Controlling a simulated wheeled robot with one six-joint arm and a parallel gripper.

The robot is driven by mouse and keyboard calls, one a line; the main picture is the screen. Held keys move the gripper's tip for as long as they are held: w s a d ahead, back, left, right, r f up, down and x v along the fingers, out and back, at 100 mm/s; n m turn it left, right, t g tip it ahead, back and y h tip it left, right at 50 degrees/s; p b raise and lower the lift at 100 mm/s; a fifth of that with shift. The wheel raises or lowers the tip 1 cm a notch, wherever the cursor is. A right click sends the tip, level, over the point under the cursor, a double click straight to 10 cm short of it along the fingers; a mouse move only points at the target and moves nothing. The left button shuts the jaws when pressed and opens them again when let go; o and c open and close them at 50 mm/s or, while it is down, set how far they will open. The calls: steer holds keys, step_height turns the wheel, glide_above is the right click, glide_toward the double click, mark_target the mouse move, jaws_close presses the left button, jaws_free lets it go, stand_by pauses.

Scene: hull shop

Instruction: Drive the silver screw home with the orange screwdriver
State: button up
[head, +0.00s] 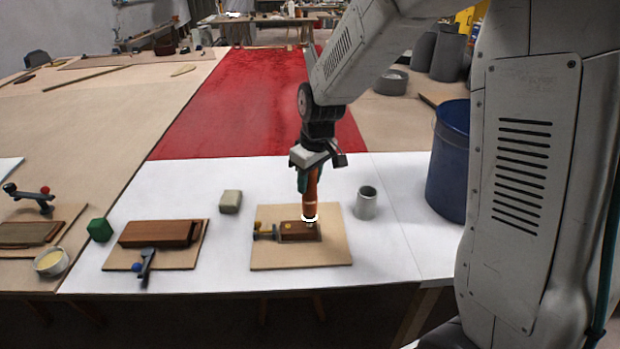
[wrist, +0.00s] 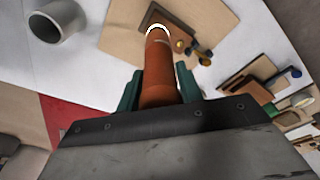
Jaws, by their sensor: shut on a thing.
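My gripper (head: 310,172) is shut on the orange screwdriver (head: 310,193), which points down and stands nearly upright. In the wrist view, the green fingers of my gripper (wrist: 158,92) close around the orange handle (wrist: 160,70). A white ring (head: 309,218) shows at the screwdriver's lower end, over the right part of a small brown wooden block (head: 298,236). A brass-coloured spot (head: 287,226) shows on the block, left of the screwdriver. I cannot make out the silver screw; the screwdriver may hide it. I cannot tell whether the tip touches anything.
The block lies on a plywood board (head: 335,252) with a clamp (head: 265,234) at its left. A grey cup (head: 366,203) stands to the right, a blue bin (head: 450,165) beyond it.

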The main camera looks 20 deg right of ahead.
steer(key=shift+f, duration=0.15)
steer(key=shift+r, duration=3.55)
